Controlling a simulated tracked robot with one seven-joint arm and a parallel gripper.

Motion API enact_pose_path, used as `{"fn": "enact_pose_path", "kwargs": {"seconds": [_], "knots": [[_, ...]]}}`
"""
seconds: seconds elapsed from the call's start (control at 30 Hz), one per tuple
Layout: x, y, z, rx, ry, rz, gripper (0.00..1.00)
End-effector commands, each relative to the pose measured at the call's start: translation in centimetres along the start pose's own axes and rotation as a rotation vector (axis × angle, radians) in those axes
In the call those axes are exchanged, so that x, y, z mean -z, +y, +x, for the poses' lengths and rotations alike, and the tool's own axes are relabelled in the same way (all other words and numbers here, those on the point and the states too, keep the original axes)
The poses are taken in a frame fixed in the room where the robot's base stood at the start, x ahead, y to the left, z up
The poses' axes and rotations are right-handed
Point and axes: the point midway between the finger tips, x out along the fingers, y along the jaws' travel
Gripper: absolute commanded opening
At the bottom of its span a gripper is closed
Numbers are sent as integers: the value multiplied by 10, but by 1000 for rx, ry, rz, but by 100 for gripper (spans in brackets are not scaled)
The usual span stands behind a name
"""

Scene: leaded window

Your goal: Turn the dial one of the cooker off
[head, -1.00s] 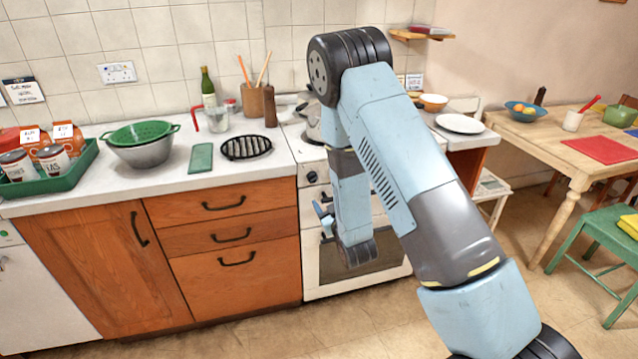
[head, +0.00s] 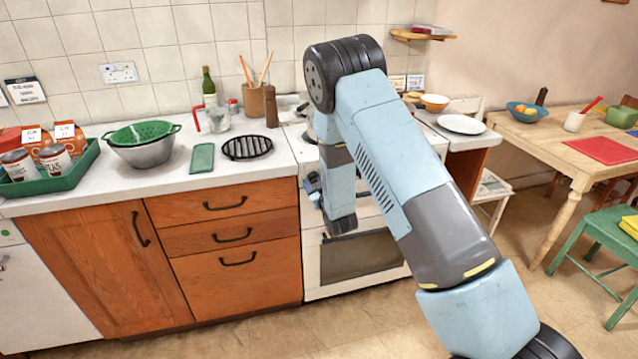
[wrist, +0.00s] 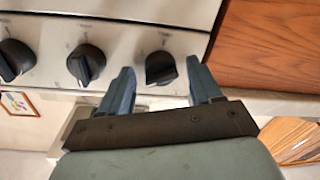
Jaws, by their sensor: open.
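The white cooker (head: 318,265) stands right of the wooden cabinets, its front partly hidden by my arm. In the wrist view its control panel (wrist: 120,45) carries black dials. The dial nearest the wooden cabinet (wrist: 160,68) lies between my gripper's fingertips (wrist: 160,80); contact cannot be told. Another dial (wrist: 87,63) is left of my left finger, and a third (wrist: 15,60) is at the left edge. The dial markings are too blurred to read. My gripper is open at the panel, and in the head view it shows small (head: 313,188) beside my arm.
The wooden cabinet (head: 235,250) adjoins the cooker, and its face (wrist: 270,45) is close to my right finger in the wrist view. The worktop above holds a green colander (head: 140,132) and a pepper mill (head: 271,106). Floor in front is clear.

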Motion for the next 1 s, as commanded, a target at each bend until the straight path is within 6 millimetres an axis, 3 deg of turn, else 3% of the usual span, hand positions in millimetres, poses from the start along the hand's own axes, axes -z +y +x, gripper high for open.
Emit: {"fn": "enact_pose_path", "kwargs": {"seconds": [0.13, 0.67, 0.7, 1.0], "knots": [[0, 0, 0, 0, 0, 0, 64], [0, -1, 0, 0, 1, -1, 13], [-6, 15, -6, -3, -3, -2, 10], [0, 4, 0, -6, -3, -39, 10]]}}
